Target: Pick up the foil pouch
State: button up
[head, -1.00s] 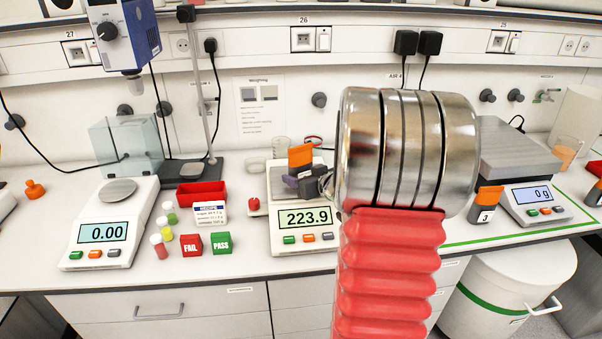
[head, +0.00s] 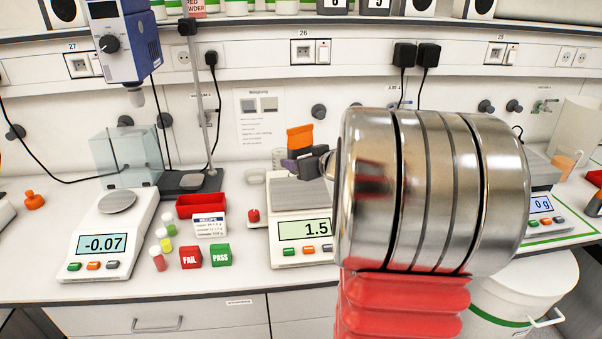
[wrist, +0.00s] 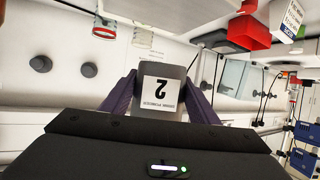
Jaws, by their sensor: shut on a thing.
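The foil pouch shows its orange top (head: 299,137) in the head view, above the plate of the middle scale (head: 300,192). In the wrist view the grey pouch (wrist: 158,75) carries a white label with an upside-down 2. My gripper (wrist: 160,88) is shut on it, with one purple finger on each side. In the head view my gripper (head: 305,163) is partly hidden by my arm, and the lower part of the pouch is hard to make out. The middle scale reads 1.5.
A left scale (head: 117,203) reads -0.07. My arm hides much of the right bench. A right scale (head: 543,206) reads 0.

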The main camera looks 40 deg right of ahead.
jog(key=shift+r, duration=0.45)
jog(key=shift+a, duration=0.1)
